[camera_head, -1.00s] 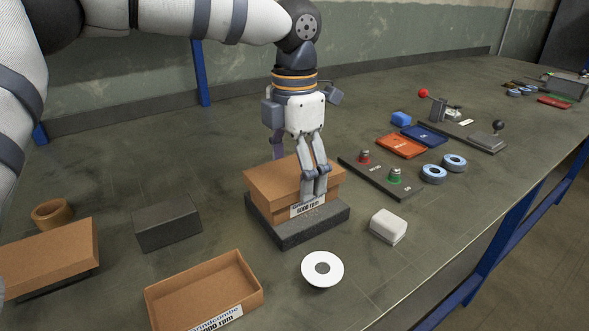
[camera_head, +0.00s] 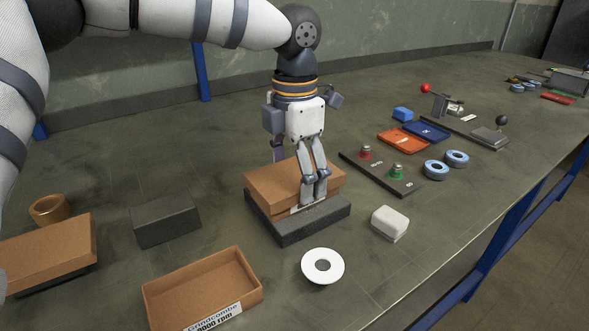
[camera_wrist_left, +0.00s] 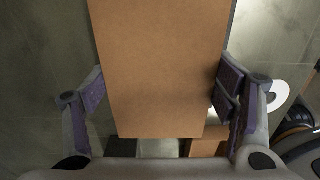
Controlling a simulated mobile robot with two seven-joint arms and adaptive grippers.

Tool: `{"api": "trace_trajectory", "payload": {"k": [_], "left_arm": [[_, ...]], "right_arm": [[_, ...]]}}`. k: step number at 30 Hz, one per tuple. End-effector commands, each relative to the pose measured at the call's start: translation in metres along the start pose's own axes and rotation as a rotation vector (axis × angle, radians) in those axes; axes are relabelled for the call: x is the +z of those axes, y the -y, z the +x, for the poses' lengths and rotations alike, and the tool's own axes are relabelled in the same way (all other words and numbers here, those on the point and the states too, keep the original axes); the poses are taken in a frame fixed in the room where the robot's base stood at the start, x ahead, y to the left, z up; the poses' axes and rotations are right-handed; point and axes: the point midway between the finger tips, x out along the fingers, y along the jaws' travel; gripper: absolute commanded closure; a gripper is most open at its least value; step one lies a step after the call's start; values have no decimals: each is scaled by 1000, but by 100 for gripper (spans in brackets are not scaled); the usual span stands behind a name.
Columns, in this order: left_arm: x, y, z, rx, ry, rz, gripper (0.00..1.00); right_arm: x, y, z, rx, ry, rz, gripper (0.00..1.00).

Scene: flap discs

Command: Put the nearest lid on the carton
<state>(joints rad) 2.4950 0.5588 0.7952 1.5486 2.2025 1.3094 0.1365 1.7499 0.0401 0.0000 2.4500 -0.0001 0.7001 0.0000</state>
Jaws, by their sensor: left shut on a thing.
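The brown lid (camera_head: 288,183) is held in my left gripper (camera_head: 314,190), whose fingers are shut across it. In the left wrist view the lid (camera_wrist_left: 158,65) fills the middle between the finger pads. My right gripper is not in view.
An open brown box (camera_head: 215,275) with a label stands in front. Another brown lid (camera_head: 45,250) lies at left near a cardboard ring (camera_head: 48,208). A dark block (camera_head: 166,222) is bare. A white disc (camera_head: 322,266), white block (camera_head: 390,223) and button panel (camera_head: 382,174) lie at right.

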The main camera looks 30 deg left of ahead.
Motion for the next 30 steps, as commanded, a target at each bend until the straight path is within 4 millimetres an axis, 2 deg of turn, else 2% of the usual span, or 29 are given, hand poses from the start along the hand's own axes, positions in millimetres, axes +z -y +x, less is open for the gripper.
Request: {"api": "trace_trajectory", "payload": {"k": [4,5,7,8,22,30], "left_arm": [[0,0,0,-1,-1,0,40],[0,0,0,-1,-1,0,18],[0,0,0,-1,-1,0,2],[0,0,0,-1,-1,0,0],[0,0,-2,0,1,0,0],[0,0,-46,5,9,-1,0]], "right_arm": [[0,0,0,0,0,0,72],[0,0,0,0,0,0,72],[0,0,0,0,0,0,72],[0,0,0,0,0,0,72],[-1,0,-1,0,-3,0,72],[-12,1,-17,-2,-58,-1,72]]}}
